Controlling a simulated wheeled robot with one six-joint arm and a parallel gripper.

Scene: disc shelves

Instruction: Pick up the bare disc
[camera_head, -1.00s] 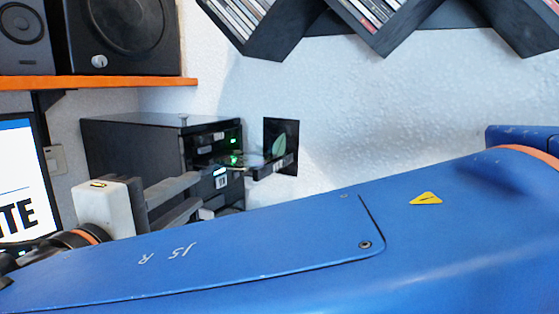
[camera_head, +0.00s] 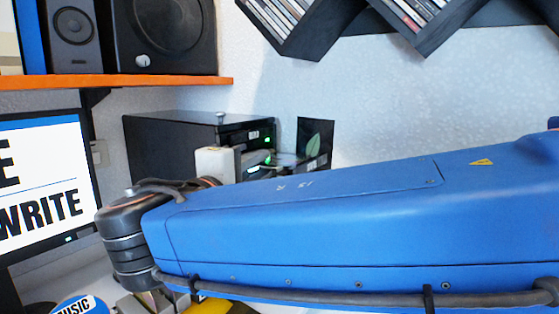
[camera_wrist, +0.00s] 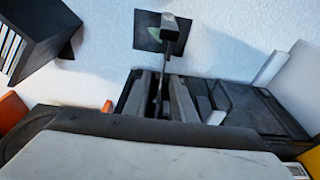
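I cannot make out the bare disc clearly in either view. A drive tray (camera_head: 318,163) stands out from the black disc tower (camera_head: 160,150), which has green lights on its front. The tray's end also shows in the wrist view (camera_wrist: 170,27). My gripper (camera_wrist: 162,98) is at the tower, its two grey fingers apart, with a thin dark edge between them that I cannot identify. In the head view my white gripper body is in front of the tower, and my blue arm hides part of the tray.
A dark square picture with a green leaf (camera_head: 316,138) is on the wall behind the tray. Black slanted disc shelves (camera_head: 300,45) hang above. An orange shelf (camera_head: 120,82) holds speakers (camera_head: 166,37). A monitor (camera_head: 45,190) stands at left. Boxes lie below my arm.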

